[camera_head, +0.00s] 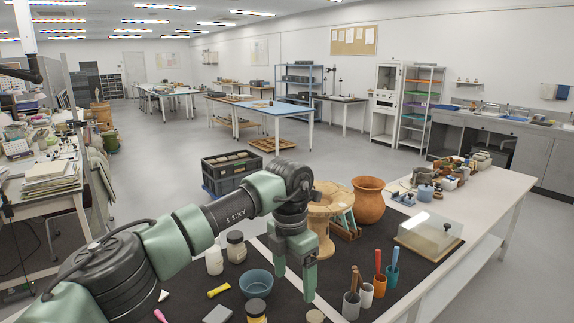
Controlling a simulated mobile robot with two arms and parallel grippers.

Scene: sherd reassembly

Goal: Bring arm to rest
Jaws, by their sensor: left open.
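My left arm comes in from the lower left and reaches over the table. My left gripper (296,275) points down with its two green fingers apart and nothing between them. It hangs over the dark mat (185,293), just right of a blue bowl (257,284). A wooden spool-like stand (320,222) is right behind it. My right gripper is out of view. I cannot tell from this view how high the fingertips are above the mat.
Cups with tools (367,294) are to the right, near a clear-lidded box (429,234). A black crate (231,172) stands beyond the table.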

